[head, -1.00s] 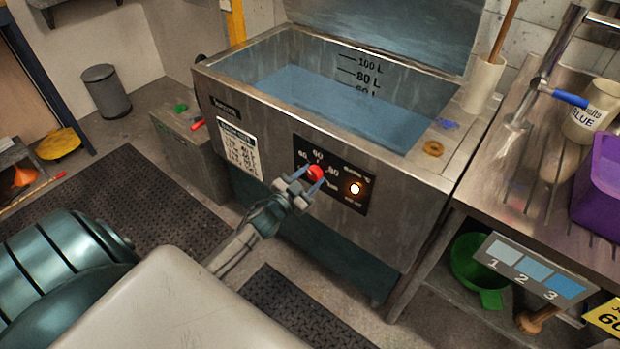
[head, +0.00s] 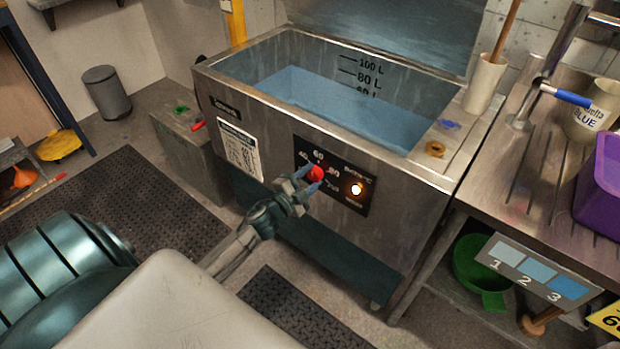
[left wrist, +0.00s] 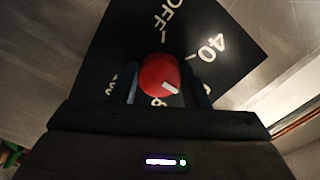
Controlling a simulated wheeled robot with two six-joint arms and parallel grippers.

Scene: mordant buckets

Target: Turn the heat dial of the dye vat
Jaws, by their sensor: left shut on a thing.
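The dye vat (head: 330,220) is a steel tank of blue liquid with a black control panel on its front. The red heat dial (head: 316,173) sits on that panel, among printed numbers. My left gripper (head: 308,180) is shut on the dial, one finger on each side. In the left wrist view the dial (left wrist: 157,72) has a white pointer mark toward the lower right, between the "40" and a partly hidden number at the bottom. "OFF" is printed above the dial. My right gripper is not in view.
A steel counter (head: 540,170) with a purple tub (head: 600,180) stands at the right. A low grey box (head: 193,150) is left of the vat. Dark mats (head: 125,200) cover the floor in front.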

